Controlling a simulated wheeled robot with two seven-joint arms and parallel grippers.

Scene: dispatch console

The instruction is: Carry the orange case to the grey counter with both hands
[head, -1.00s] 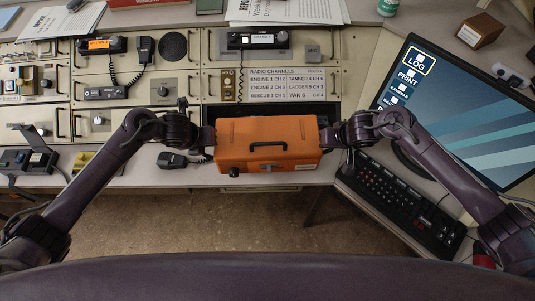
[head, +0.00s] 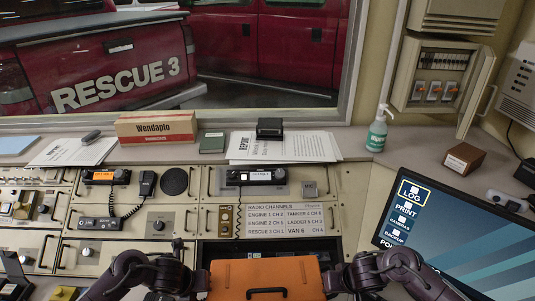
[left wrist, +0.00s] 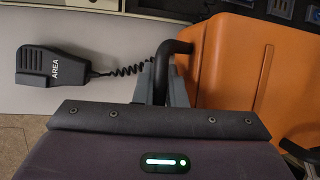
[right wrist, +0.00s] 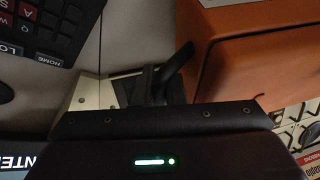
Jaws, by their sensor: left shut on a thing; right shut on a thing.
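The orange case (head: 265,279) shows at the bottom of the head view, lid up, with a black handle on top. Its lower front is cut off by the frame. My left gripper (head: 203,279) is at its left side, shut on a black side handle (left wrist: 180,47) in the left wrist view. My right gripper (head: 335,281) is at its right side, shut on the other black side handle (right wrist: 181,60) in the right wrist view. The grey counter (head: 352,149) runs below the window behind the console. I cannot tell whether the case touches the desk.
The counter holds papers (head: 283,147), a Wendaplo box (head: 156,127), a dark green item (head: 212,143), a sanitizer bottle (head: 377,133) and a brown box (head: 464,158). A monitor (head: 455,235) stands right. A corded microphone (left wrist: 50,66) lies left of the case.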

